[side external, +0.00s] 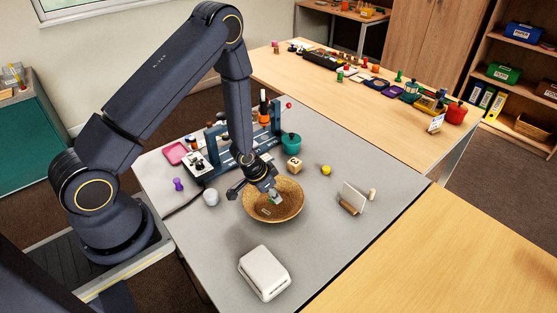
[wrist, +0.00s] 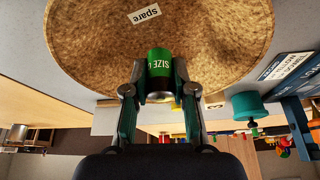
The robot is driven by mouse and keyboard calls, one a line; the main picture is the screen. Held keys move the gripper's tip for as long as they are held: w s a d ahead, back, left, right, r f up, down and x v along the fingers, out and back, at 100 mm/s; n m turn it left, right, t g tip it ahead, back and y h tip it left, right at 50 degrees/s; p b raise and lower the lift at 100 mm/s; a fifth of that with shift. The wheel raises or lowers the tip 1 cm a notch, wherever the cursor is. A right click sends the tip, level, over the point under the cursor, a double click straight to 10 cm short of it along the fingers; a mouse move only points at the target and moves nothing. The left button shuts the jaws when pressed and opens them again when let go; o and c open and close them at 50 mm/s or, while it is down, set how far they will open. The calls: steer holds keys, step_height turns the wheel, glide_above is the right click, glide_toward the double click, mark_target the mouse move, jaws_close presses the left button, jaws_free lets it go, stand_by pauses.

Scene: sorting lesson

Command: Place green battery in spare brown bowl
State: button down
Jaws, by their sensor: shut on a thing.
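A green battery (wrist: 160,68) with "SIZE" lettering is between the fingertips of my gripper (wrist: 160,90) in the wrist view. My gripper is shut on it. The brown bowl (wrist: 85,65) with a white "spare" label (wrist: 145,14) fills the upper part of the wrist view. In the side view the bowl (side external: 293,212) stands on the grey table, and my gripper (side external: 274,198) is over its opening with the fingers pointing down. The battery is small there, and I cannot tell whether it touches the bowl.
A white box (side external: 264,273) lies in front of the bowl. A white cup (side external: 210,197), a numbered wooden cube (side external: 294,163), a teal pot (side external: 291,144) and a yellow ball (side external: 326,170) stand around it. A white card in a wooden holder (side external: 350,207) is to the right. The table's front right is clear.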

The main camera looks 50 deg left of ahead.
steer(key=c, duration=0.9)
jaws_free()
steer(key=shift+o, duration=0.2)
step_height(320, 180, up, 7)
steer(key=shift+r, duration=0.1)
